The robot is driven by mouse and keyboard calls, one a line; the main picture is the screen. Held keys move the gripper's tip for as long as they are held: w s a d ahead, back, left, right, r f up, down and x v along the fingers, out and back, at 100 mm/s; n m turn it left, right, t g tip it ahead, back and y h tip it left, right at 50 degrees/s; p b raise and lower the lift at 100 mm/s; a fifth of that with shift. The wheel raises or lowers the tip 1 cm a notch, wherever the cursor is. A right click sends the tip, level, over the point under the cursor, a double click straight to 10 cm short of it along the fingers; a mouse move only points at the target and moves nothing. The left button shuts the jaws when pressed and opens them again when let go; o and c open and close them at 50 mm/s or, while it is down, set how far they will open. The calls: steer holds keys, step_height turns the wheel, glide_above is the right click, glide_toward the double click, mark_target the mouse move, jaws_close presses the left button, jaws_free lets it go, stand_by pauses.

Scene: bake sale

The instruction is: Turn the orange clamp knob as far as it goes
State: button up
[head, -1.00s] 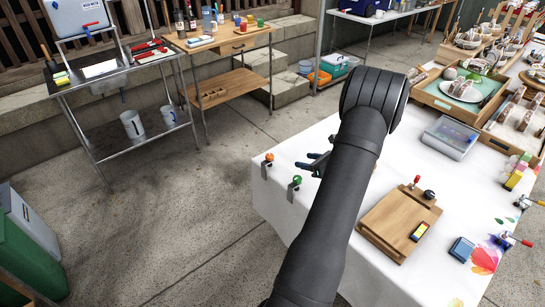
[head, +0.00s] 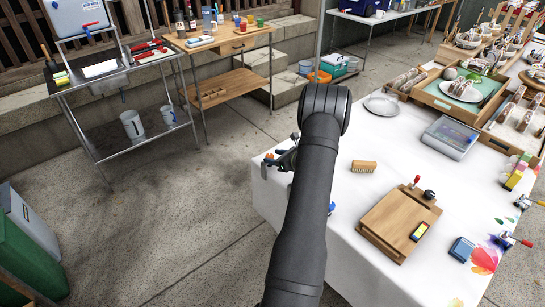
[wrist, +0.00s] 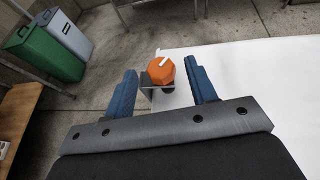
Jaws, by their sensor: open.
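The orange clamp knob (wrist: 161,72) shows in the wrist view, with a white pointer mark on its top. It sits on a grey metal clamp (wrist: 147,84) at the table's edge. My gripper (wrist: 160,65) is open, with one blue finger on each side of the knob and visible gaps between. In the head view my gripper (head: 283,158) is over the table's far left corner, and only a little of the orange knob shows beside it. Whether the fingers are level with the knob is hard to tell. My arm hides the green clamp knob.
The white table (head: 345,225) holds a wooden brush (head: 363,167), a metal plate (head: 382,105), a wooden board (head: 385,222) and a lidded box (head: 449,137) right of my arm. Green and grey bins (wrist: 38,50) stand on the floor beyond the table edge.

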steer(key=shift+x, duration=0.75)
steer(key=c, duration=1)
steer(key=shift+m+t+h, duration=0.3)
steer(key=shift+m+t, duration=0.1)
steer(key=m+t+h, duration=0.1)
steer(key=m+h, duration=0.1)
steer(key=m+t+h, duration=0.1)
steer(key=shift+s+a+m+t, duration=0.2)
steer(key=shift+a+m+t, duration=0.1)
steer(key=shift+a+m+t+h, duration=0.1)
steer(key=shift+m+t+h, duration=0.6)
steer(key=shift+m+h, duration=0.95)
steer(key=shift+h, duration=0.35)
